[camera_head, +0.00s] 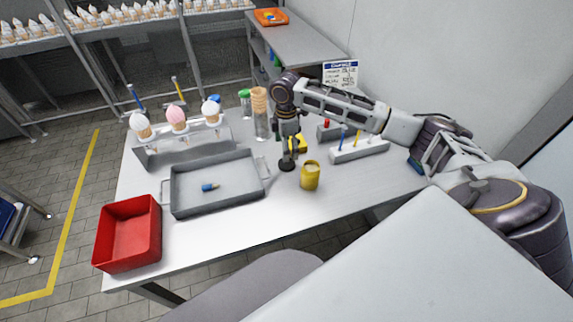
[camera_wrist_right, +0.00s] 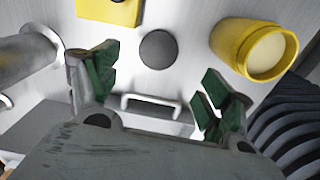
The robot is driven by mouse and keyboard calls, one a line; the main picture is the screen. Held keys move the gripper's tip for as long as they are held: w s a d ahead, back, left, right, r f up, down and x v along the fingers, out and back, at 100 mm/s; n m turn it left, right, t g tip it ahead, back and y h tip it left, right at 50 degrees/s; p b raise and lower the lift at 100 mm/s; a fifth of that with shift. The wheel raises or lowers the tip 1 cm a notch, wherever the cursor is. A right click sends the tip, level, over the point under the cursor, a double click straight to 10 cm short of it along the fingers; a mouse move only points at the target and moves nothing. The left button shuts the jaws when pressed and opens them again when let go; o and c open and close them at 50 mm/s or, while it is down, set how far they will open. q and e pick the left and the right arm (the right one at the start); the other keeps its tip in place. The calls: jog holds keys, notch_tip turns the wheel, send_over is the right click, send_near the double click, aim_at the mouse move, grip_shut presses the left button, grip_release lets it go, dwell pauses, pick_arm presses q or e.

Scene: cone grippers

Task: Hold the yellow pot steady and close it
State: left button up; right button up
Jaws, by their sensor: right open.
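The yellow pot (camera_head: 310,178) stands upright on the table, to the right of my right gripper (camera_head: 289,156). In the right wrist view the pot (camera_wrist_right: 236,43) is at the upper right, with a pale round top and no lid on it. A dark round disc (camera_head: 287,165), perhaps its lid, lies flat on the table left of the pot; it also shows in the right wrist view (camera_wrist_right: 158,49). My right gripper (camera_wrist_right: 157,72) is open and empty, pointing down above the table close to the disc. My left gripper is not in view.
A grey tray (camera_head: 190,209) with a blue item (camera_head: 210,187) lies left; its handle (camera_wrist_right: 150,101) shows between my right fingers in the wrist view. A red bin (camera_head: 128,234), cone rack (camera_head: 190,147), stacked cones (camera_head: 260,112), yellow block (camera_wrist_right: 108,9) and marker rack (camera_head: 362,151) surround the spot.

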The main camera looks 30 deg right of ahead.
aim_at(287, 165)
jog(key=shift+f, duration=1.3)
jog(key=shift+w+f, duration=0.15)
jog(key=shift+f, duration=2.45)
jog(key=c, duration=0.7)
jog(key=shift+c, duration=0.2)
